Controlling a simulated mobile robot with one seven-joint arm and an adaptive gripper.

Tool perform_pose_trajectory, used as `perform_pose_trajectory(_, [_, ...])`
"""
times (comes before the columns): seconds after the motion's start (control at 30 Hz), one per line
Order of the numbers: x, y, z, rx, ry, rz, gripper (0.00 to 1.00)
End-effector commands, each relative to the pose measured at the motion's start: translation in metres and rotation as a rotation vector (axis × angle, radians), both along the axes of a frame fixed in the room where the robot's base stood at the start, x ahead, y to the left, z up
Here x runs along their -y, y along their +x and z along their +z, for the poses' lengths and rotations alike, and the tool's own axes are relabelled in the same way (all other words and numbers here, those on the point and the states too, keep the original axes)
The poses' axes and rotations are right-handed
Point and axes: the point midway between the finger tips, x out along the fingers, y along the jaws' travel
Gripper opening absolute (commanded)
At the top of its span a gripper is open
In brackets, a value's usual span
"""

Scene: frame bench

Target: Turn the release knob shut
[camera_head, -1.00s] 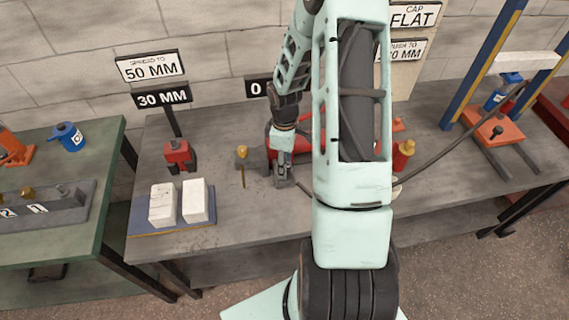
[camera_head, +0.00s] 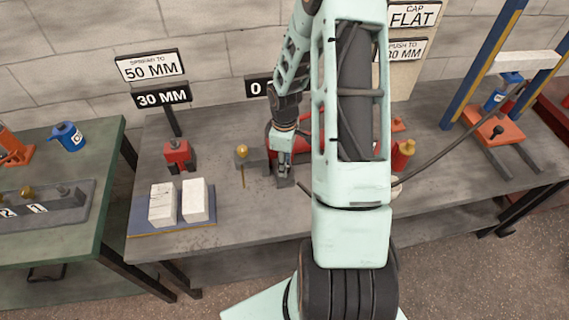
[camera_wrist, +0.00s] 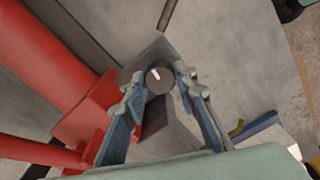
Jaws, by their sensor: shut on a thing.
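The release knob (camera_wrist: 160,80) is a round dark knob with a white mark on its top, on a grey metal block (camera_wrist: 170,133). My gripper (camera_wrist: 161,82) has its two blue-grey fingers on either side of the knob and is shut on it. In the head view, my gripper (camera_head: 284,170) reaches down to the bench beside a red cylinder (camera_head: 303,143). The knob itself is hidden by the fingers there. The red cylinder also shows at the left of the wrist view (camera_wrist: 40,60).
A brass-tipped lever (camera_head: 241,152) stands just left of my gripper. Farther left are a red jack-like tool (camera_head: 178,155) and two white blocks on a blue plate (camera_head: 150,231). The bench front (camera_head: 250,225) is clear.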

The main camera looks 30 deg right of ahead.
Motion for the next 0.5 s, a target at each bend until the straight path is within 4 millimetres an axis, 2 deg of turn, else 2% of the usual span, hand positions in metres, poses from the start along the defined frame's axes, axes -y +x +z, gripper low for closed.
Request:
perform_pose_trajectory(0.27, [0.0003,0.0002,-0.0017,0.000,-0.001,-0.149,0.02])
perform_pose_trajectory(0.5, [-0.0001,0.0005,-0.0024,0.001,-0.001,-0.366,0.02])
